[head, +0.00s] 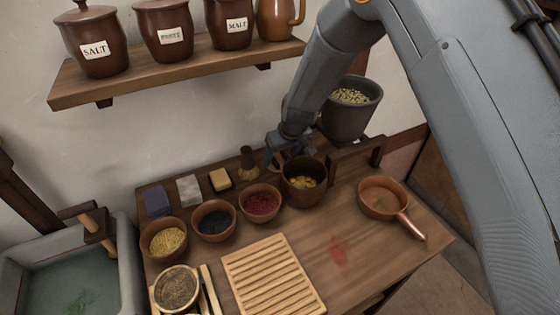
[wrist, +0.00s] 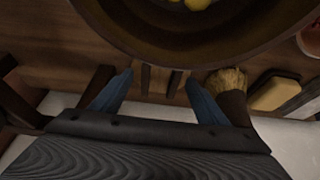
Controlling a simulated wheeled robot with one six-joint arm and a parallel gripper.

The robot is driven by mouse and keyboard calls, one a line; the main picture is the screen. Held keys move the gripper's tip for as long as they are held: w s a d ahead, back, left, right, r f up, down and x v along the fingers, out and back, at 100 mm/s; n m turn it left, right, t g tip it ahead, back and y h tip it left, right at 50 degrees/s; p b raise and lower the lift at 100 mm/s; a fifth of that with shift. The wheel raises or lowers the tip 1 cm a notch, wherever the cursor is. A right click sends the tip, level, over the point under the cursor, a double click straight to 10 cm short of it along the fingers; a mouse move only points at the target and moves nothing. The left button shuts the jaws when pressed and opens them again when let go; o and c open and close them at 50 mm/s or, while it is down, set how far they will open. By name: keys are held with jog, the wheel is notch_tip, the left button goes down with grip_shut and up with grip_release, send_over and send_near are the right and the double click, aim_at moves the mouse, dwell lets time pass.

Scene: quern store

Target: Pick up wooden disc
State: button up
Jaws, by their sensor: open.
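My gripper (head: 281,157) is open at the back of the wooden table, just behind the deep brown pot (head: 322,190) that holds yellow pieces. In the wrist view its two blue fingers (wrist: 158,82) stand apart, with two thin dark wooden edges (wrist: 146,78) showing between them near the tabletop. A small tan curved edge (head: 279,159) shows by the fingers in the head view. I cannot tell whether either is the wooden disc, as the gripper and pot hide much there. No disc shows plainly.
A brush (head: 248,161) and a yellow block (head: 220,180) stand left of the gripper. A grey pot of pale pieces (head: 351,115) is behind on the right. Bowls (head: 213,220) and a slatted board (head: 272,277) fill the front. A jar shelf (head: 170,72) hangs above.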

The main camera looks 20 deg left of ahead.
jog(key=c, duration=1.2)
jog(key=shift+o, duration=0.2)
jog(key=shift+r, duration=0.15)
jog(key=shift+r+b, duration=0.35)
jog(key=shift+r, duration=0.25)
jog(key=shift+f+b, duration=0.1)
jog(key=shift+b, duration=0.75)
jog(key=shift+b, duration=0.55)
jog(key=shift+s+t+y+b, duration=0.1)
jog(key=shift+t+y+b, duration=0.2)
jog(key=shift+b, duration=0.2)
jog(key=shift+d+b, duration=0.2)
jog(key=shift+b, duration=0.3)
jog(key=shift+y+b, duration=0.3)
jog(key=shift+b, duration=0.6)
